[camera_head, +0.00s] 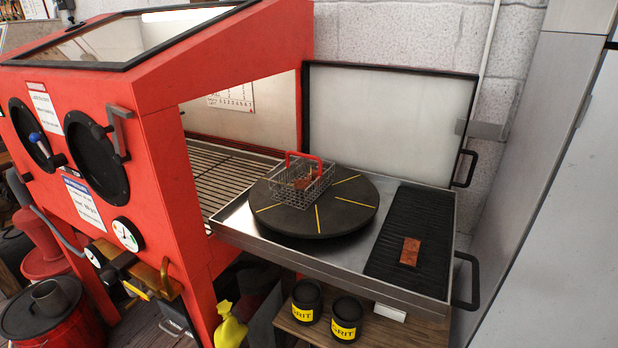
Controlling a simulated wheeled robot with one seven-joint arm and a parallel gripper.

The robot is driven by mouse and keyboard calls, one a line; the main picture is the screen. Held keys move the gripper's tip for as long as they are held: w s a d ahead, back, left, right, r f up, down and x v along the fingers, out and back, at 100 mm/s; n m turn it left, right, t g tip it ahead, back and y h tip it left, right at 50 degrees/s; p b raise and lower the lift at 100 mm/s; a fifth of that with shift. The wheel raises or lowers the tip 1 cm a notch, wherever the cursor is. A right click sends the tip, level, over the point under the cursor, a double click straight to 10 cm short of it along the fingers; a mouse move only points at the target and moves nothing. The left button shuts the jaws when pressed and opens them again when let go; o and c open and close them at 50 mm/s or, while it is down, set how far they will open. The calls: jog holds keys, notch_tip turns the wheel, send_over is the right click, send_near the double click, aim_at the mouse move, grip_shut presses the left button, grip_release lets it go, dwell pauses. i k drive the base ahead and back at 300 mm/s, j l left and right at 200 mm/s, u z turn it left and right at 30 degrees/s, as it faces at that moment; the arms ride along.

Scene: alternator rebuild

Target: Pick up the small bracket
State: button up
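A small flat rust-brown piece (410,251), which looks like the bracket, lies on the black ribbed mat (420,215) at the right of the metal tray. Another rust-brown part (306,180) sits inside a wire basket (290,196) with a red handle, partly hidden by the mesh. The basket stands on a dark round turntable (345,215) with yellow lines. I cannot tell for sure which brown part is the small bracket. My gripper is not in view.
The metal tray (290,256) juts from the open side of a red blasting cabinet (185,165). Its door (390,120) stands open behind the tray. A black handle (470,283) sticks out at the right. Two black grit tins (346,318) stand on the wooden shelf below.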

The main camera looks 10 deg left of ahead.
aim_at(411, 247)
jog(key=i+l, duration=0.1)
jog(key=l, duration=0.45)
jog(key=i+l, duration=0.15)
jog(key=l, duration=0.4)
jog(key=i+l+u, duration=0.1)
jog(key=l, duration=0.4)
jog(key=i+l, duration=0.1)
jog(key=l, duration=0.45)
